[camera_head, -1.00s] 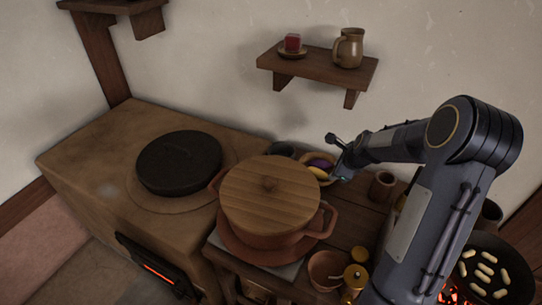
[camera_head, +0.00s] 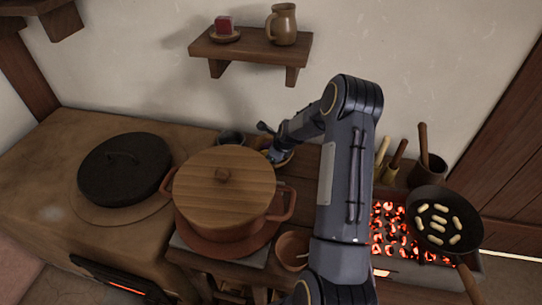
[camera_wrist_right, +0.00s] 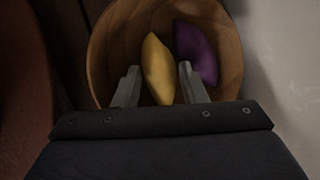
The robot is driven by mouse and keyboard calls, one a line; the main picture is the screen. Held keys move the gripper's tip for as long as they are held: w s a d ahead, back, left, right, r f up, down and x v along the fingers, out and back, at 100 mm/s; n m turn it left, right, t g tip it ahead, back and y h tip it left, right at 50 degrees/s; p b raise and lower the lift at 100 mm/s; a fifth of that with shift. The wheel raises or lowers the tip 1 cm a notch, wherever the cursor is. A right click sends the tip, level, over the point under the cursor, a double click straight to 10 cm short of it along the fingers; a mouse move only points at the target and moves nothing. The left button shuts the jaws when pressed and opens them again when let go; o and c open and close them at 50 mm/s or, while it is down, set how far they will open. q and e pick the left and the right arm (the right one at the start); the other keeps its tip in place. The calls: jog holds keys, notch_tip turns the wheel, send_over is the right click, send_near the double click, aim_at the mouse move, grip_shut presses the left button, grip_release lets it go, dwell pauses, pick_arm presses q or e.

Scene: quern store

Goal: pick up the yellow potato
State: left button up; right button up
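The yellow potato (camera_wrist_right: 157,62) lies in a round wooden bowl (camera_wrist_right: 110,42), seen in the right wrist view. A purple potato (camera_wrist_right: 197,50) lies to its right in the same bowl. My right gripper (camera_wrist_right: 159,72) is open, with one finger on each side of the yellow potato. The right finger is between the two potatoes. I cannot tell whether either finger touches the yellow potato. In the head view my right gripper (camera_head: 274,155) is at the bowl (camera_head: 288,161), behind the lidded pot, and it hides the potatoes. My left gripper is not in view.
A large pot with a wooden lid (camera_head: 223,190) stands close in front of the bowl. A small dark cup (camera_head: 231,137) is behind it. A glowing grill (camera_head: 396,230) and a frying pan (camera_head: 443,215) are at right. A wall shelf (camera_head: 250,48) hangs above.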

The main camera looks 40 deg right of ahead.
jog(key=c, duration=0.6)
jog(key=shift+r, duration=0.1)
